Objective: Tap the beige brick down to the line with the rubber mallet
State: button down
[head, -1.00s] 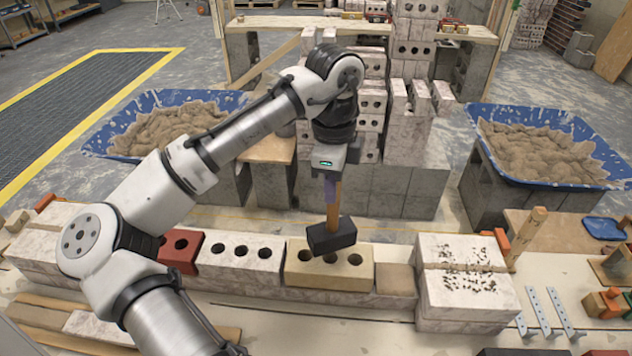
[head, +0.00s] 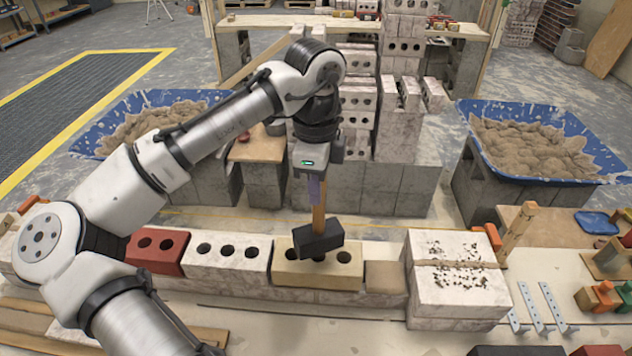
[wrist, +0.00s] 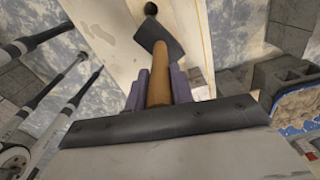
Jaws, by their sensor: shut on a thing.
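The beige brick (head: 345,270) lies in the low wall, between a white brick and a plain beige block. Its holes show on top, partly hidden by the mallet. The rubber mallet has a black head (head: 319,241) and a wooden handle (head: 318,208). My gripper (head: 314,188) is shut on the handle, above the head. The mallet's head is at the brick's top, over its left and middle part; I cannot tell whether it touches. In the wrist view the purple fingers (wrist: 160,88) sit on both sides of the handle. A thin yellow line (head: 390,232) runs behind the wall.
A red brick (head: 157,251) and a white brick (head: 228,257) stand left in the wall. A mortar-spotted white block (head: 455,300) stands at the right end. Blue mortar tubs (head: 98,145) (head: 590,178) stand behind on both sides, with stacked bricks between them.

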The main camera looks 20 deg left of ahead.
notch_tip(320, 180, down, 4)
jog(key=shift+d+r+b, duration=0.1)
jog(key=shift+r+b, duration=0.1)
jog(key=shift+b, duration=0.8)
notch_tip(320, 180, up, 4)
jog(key=p, duration=0.4)
jog(key=shift+p, duration=0.3)
